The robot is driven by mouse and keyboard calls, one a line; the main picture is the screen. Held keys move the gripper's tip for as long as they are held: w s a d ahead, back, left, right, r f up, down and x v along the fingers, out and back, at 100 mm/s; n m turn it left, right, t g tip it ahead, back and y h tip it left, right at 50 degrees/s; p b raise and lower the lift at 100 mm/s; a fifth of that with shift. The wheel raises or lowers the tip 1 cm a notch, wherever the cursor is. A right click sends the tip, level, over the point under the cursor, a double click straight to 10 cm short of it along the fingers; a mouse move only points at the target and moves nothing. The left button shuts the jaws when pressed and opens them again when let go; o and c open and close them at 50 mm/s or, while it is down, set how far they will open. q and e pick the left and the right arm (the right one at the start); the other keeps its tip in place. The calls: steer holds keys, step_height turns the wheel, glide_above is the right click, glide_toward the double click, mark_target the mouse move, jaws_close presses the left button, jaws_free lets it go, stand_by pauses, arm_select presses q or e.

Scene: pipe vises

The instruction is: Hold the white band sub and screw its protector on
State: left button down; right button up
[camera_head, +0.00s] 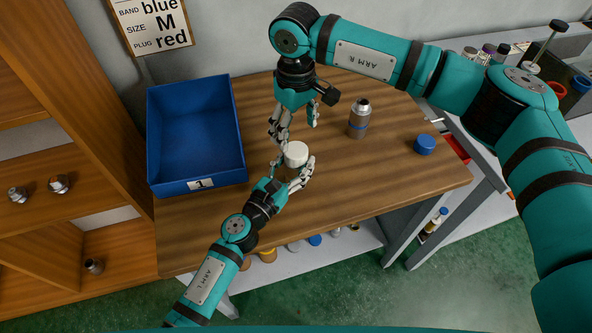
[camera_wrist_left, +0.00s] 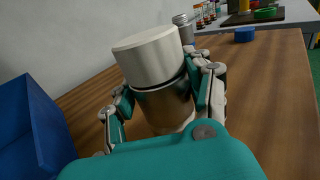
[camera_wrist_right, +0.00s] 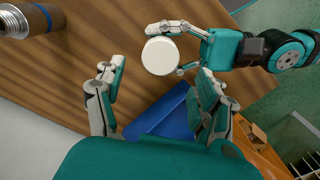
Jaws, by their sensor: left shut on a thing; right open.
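The white protector (camera_head: 296,153) sits as a cap on top of the white band sub. In the left wrist view the protector (camera_wrist_left: 148,54) is above the sub's brownish metal body (camera_wrist_left: 165,106), with a dark line between them; how far it is screwed on cannot be told. My left gripper (camera_head: 291,178) is shut around the sub's body, which stands about upright. My right gripper (camera_head: 296,122) is open and empty, above and behind the protector. In the right wrist view the protector (camera_wrist_right: 161,56) lies beyond my open right fingers (camera_wrist_right: 160,95).
A blue bin (camera_head: 196,185) labelled 1 stands on the left of the wooden table (camera_head: 345,188). Another metal sub (camera_head: 359,118) stands to the right, with a blue cap (camera_head: 424,145) farther right. A sign (camera_head: 152,25) reads band blue, size M, plug red. The table's front right is clear.

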mark_target(296, 150)
step_height(296, 150, down, 8)
steer(key=shift+r, duration=0.1)
stand_by(0.4)
steer(key=c, duration=1.2)
steer(key=m, duration=0.3)
steer(key=shift+m, duration=0.3)
steer(key=shift+c, duration=0.2)
steer(key=o, duration=1.3)
